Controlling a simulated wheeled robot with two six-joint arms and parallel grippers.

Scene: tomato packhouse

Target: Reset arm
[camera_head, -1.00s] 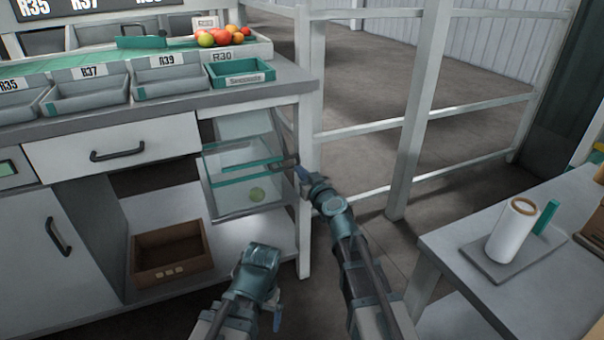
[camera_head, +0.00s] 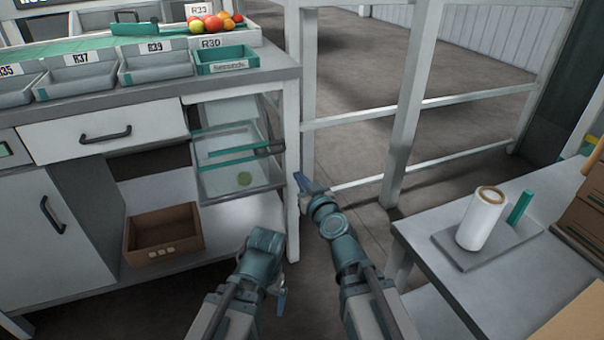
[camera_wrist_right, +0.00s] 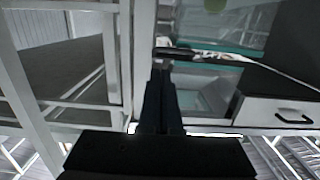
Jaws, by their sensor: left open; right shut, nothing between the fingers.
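My right gripper (camera_head: 302,182) is shut and empty. It is in front of the white bench leg, a little below and to the right of the dark handle (camera_head: 268,150) of the clear, teal-edged compartment (camera_head: 215,185). In the right wrist view its dark fingers (camera_wrist_right: 160,80) are together, with the clear panel beyond them. My left gripper (camera_head: 281,298) is open, lower down in the head view, and points down beside the wrist. I see nothing held in it.
A brown box (camera_head: 140,235) sits on the lower shelf. White railings (camera_head: 400,120) stand ahead. A side table (camera_head: 510,290) with a white roll (camera_head: 482,220) is at the right. Open floor lies between.

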